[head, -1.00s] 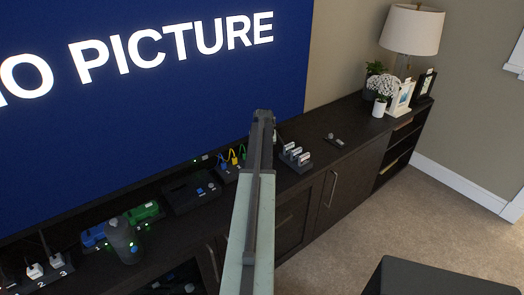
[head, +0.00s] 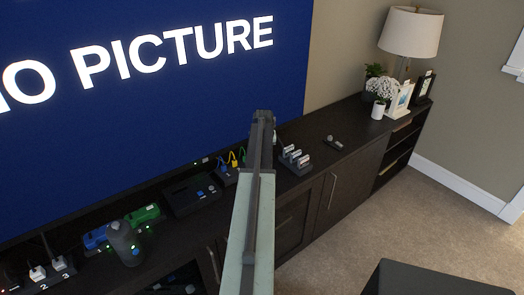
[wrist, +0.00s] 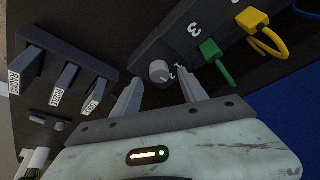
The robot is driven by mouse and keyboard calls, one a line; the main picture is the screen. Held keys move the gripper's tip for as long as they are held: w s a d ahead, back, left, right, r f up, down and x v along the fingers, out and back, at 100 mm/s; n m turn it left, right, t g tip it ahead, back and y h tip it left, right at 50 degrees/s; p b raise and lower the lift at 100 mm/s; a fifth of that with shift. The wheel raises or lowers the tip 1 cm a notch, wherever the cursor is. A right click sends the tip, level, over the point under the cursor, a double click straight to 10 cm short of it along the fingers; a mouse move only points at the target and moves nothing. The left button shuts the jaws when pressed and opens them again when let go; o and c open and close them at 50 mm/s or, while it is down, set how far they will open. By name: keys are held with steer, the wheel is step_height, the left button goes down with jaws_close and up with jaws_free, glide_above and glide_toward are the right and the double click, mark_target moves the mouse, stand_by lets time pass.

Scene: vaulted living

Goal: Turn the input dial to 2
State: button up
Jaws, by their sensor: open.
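The input dial (wrist: 159,71) is a small round grey knob on a dark box (wrist: 185,42) in the wrist view. In the head view my arm and gripper (head: 262,116) hide the dial, while part of the box (head: 226,176) shows left of the arm.
Green (wrist: 210,50) and yellow (wrist: 252,20) plugs with cables sit on the box right of the dial. A rack of labelled upright pieces (wrist: 65,80) stands to the left.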

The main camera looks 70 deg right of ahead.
steer(key=p+v, duration=0.4)
steer(key=v, duration=0.2)
steer(key=shift+a, duration=0.1)
